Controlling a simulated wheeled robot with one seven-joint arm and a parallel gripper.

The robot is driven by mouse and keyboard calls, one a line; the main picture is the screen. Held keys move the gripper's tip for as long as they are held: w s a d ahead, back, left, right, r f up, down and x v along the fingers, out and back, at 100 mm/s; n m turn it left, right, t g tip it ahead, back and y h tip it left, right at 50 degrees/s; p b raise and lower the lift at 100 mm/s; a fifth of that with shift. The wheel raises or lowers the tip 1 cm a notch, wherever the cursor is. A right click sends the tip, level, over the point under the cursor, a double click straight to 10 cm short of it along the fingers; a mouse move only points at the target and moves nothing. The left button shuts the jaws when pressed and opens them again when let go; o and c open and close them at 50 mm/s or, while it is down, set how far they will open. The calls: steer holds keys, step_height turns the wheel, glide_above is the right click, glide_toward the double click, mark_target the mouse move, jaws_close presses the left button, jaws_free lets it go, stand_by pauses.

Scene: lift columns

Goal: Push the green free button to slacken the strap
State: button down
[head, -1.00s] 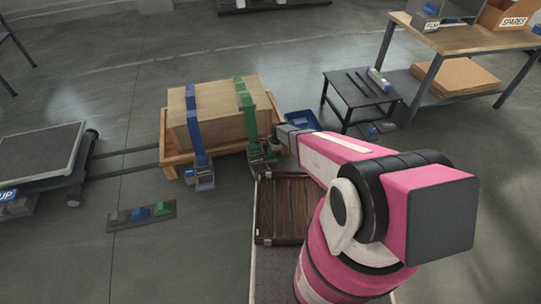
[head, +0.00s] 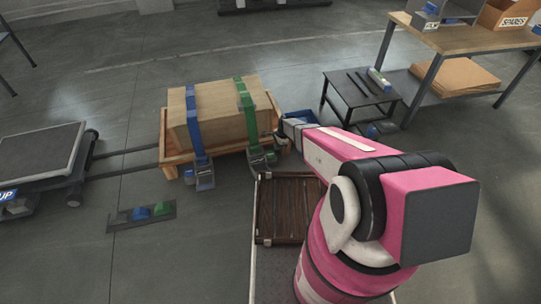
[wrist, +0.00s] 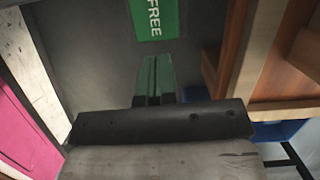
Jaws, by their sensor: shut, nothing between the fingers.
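The green strap (head: 246,105) runs over the wooden crate (head: 222,130) down to a dark ratchet buckle (head: 259,158) at its front right edge. In the wrist view a green label reading FREE (wrist: 153,18) is at the top, on a dark grey surface. My gripper (wrist: 155,60) is shut and empty. Its fingers look dark green and point towards the label, with a visible gap between them and it. In the head view my gripper (head: 283,143) is small and dark, just right of the green buckle.
A blue strap (head: 194,115) with its own buckle (head: 203,178) lies left of the green one. A blue bin (head: 298,119) is behind my wrist. A slatted brown board (head: 283,210) is in front.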

steer(key=v, duration=0.8)
steer(key=shift+r, duration=0.1)
